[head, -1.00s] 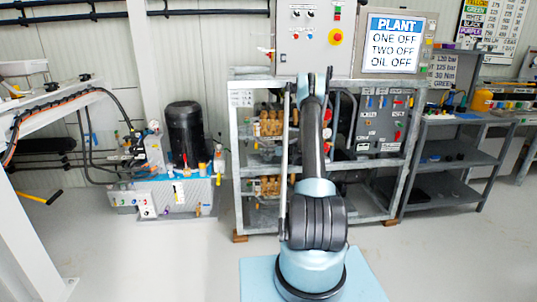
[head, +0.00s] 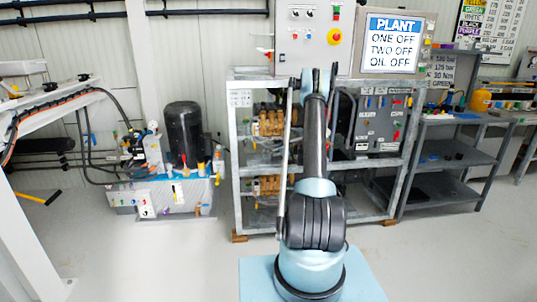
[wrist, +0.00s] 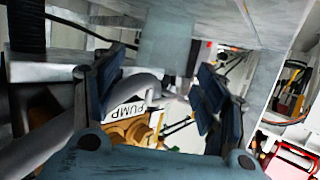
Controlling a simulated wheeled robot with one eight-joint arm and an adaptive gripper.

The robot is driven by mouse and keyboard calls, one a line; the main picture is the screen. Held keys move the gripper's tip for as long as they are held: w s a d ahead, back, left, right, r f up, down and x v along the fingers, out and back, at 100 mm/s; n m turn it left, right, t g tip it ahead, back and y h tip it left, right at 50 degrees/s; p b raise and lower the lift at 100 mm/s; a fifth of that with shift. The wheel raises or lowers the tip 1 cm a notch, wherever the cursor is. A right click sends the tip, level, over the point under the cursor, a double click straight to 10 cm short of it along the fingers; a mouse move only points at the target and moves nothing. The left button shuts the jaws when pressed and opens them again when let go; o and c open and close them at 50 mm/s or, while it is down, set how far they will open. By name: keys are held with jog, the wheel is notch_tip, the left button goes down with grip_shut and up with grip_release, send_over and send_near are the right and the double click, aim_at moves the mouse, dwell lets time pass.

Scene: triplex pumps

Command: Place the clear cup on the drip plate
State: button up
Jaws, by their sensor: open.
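My gripper (wrist: 160,80) shows in the wrist view with its dark blue fingers spread apart. A pale, see-through squarish shape (wrist: 166,42) lies beyond and between the fingers, near the top. It may be the clear cup, but I cannot tell for sure. No finger is clearly touching it. I cannot pick out the drip plate with certainty in either view. In the head view, my arm reaches forward to the grey rack and hides the gripper.
The grey metal rack (head: 233,160) holds brass pumps (head: 270,121) and a control panel. Brass parts by a PUMP label (wrist: 128,110) and a grey hose (wrist: 75,120) are close to my gripper. A black motor unit (head: 184,130) stands left; shelves (head: 455,160) stand right. The near floor is open.

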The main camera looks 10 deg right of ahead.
jog(key=v, duration=0.6)
jog(key=shift+d, duration=0.1)
jog(key=s+a+r+m+g+h, duration=0.1)
jog(key=s+a+r+g, duration=0.15)
jog(key=s+r, duration=0.3)
jog(key=s+a+r+g+h, duration=0.1)
jog(key=s+a+r, duration=0.2)
jog(key=s+r, duration=0.3)
jog(key=s+a+r+m+g+h, duration=0.1)
jog(key=s+a+r, duration=0.25)
jog(key=s, duration=0.45)
jog(key=s+a+r+m+g+h, duration=0.1)
jog(key=s+a+r+m, duration=0.1)
jog(key=s+r, duration=0.5)
jog(key=s+f+m+g+h, duration=0.2)
jog(key=s+h, duration=0.1)
jog(key=s, duration=1.9)
jog(key=s+d+f+m+h, duration=0.1)
jog(key=s+d+f, duration=0.1)
jog(key=s, duration=0.6)
jog(key=s+d+f+m+h, duration=0.1)
jog(key=s+d+f+h, duration=0.1)
jog(key=s+f, duration=0.3)
jog(key=s, duration=0.4)
jog(key=shift+d+f+m+g, duration=0.25)
jog(key=shift+d+m+g, duration=0.1)
jog(key=shift+d+m, duration=0.05)
